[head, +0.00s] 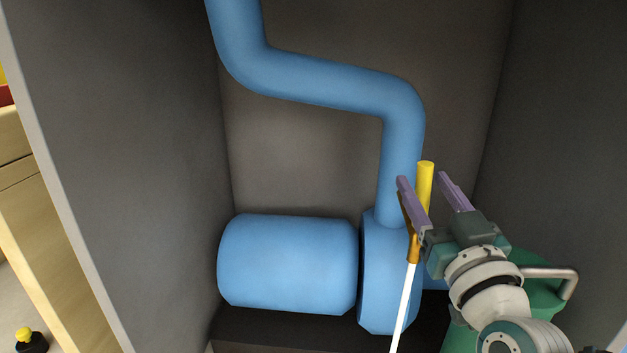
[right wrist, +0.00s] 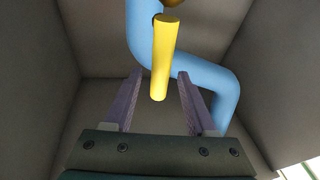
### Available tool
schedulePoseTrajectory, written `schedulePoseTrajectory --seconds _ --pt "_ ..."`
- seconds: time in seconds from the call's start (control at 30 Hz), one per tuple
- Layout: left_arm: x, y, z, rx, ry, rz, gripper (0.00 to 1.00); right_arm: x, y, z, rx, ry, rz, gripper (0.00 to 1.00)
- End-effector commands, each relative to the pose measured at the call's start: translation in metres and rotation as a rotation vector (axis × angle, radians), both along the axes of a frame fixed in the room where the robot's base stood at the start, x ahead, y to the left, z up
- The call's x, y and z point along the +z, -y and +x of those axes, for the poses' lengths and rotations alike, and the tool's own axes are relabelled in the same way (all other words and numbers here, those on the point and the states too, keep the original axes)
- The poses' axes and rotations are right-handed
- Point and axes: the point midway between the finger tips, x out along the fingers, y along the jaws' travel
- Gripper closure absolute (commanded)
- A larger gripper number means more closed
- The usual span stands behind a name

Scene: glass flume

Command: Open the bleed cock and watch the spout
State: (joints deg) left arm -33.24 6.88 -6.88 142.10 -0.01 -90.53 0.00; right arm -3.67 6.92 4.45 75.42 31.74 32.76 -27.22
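The bleed cock's yellow handle (head: 425,185) stands upright beside the blue pump. It also shows in the right wrist view (right wrist: 164,55). Its brass body (head: 414,250) is partly hidden behind my gripper. A thin white straight streak (head: 403,310) runs down from the brass part; I cannot tell whether it is water or a tube. My right gripper (head: 422,178) is open, its two purple fingers on either side of the yellow handle. In the right wrist view the gripper (right wrist: 159,75) shows gaps on both sides of the handle. My left gripper is not in view.
The blue pump (head: 288,262) and its bent pipe (head: 330,90) fill the middle of a grey-walled recess. A green container (head: 540,298) with a metal handle (head: 553,271) is at lower right. A black object with a yellow top (head: 30,340) is at far lower left.

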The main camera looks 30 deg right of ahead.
Motion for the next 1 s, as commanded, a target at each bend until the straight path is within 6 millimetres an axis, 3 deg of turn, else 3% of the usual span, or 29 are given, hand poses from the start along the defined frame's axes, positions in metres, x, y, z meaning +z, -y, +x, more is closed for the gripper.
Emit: schedulePoseTrajectory --seconds 0.27,0.7,1.0 --pt "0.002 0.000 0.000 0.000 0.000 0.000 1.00 -0.001 -0.001 -0.003 0.000 -0.003 0.000 0.43" --pt "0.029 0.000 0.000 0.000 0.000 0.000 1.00 -0.017 -0.027 -0.075 0.000 -0.005 0.001 0.43" --pt "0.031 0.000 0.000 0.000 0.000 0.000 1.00 -0.022 -0.033 -0.092 0.000 0.000 0.000 0.43"
